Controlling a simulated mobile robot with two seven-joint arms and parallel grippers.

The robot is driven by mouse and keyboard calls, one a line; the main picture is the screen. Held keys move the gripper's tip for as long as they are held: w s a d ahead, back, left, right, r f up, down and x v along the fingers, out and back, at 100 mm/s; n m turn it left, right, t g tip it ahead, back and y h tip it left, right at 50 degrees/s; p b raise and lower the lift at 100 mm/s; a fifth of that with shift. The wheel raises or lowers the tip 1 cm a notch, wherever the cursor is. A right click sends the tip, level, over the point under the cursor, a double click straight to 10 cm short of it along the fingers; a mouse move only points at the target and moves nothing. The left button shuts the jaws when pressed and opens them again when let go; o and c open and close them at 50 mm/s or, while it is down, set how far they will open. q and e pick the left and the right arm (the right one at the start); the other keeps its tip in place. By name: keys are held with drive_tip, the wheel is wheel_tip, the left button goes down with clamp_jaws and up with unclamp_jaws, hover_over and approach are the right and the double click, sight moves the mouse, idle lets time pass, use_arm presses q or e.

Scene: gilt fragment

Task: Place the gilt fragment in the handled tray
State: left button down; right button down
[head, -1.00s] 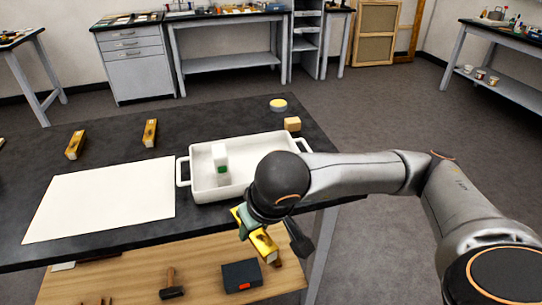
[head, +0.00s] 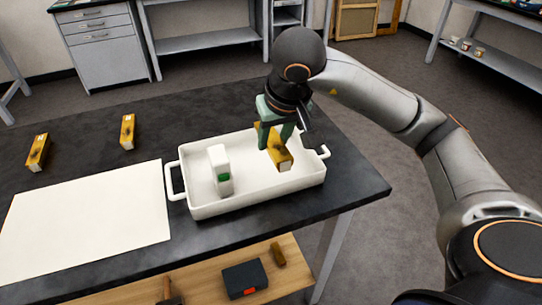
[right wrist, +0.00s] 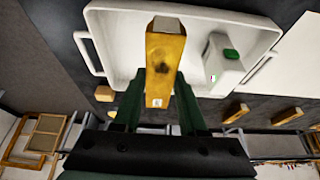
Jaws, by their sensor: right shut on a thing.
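The gilt fragment (head: 277,152) is a gold-coloured block with a dark worn patch and a pale end. My right gripper (head: 276,132) is shut on it and holds it over the right part of the white handled tray (head: 242,205). In the right wrist view the fragment (right wrist: 165,62) sits between the two green fingers, with the tray (right wrist: 115,40) beyond it. I cannot tell whether the fragment touches the tray floor. My left gripper does not show.
A white box with a green mark (head: 218,165) stands in the tray's left part. Two similar gold blocks (head: 127,131) (head: 38,152) lie at the left of the dark table. A white sheet (head: 85,222) lies left of the tray. A dark box (head: 245,279) sits on the shelf below.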

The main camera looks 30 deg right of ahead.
drive_tip(key=w+d+f, duration=0.2)
drive_tip(key=w+f, duration=0.1)
drive_tip(key=w+d+f, duration=0.1)
drive_tip(key=f, duration=0.1)
drive_tip(key=shift+w+d+f, duration=0.1)
drive_tip(key=shift+w+f, duration=0.05)
drive_tip(key=shift+f, duration=0.05)
drive_tip(key=x, duration=0.3)
drive_tip(key=shift+s+d+f+b, duration=0.1)
drive_tip(key=shift+s+f+b, duration=0.05)
drive_tip(key=shift+s+b, duration=0.15)
drive_tip(key=shift+w+f, duration=0.1)
drive_tip(key=shift+f, duration=0.35)
drive_tip(key=shift+f, duration=0.2)
drive_tip(key=shift+c, duration=2.3)
unclamp_jaws()
drive_tip(key=shift+r, duration=0.15)
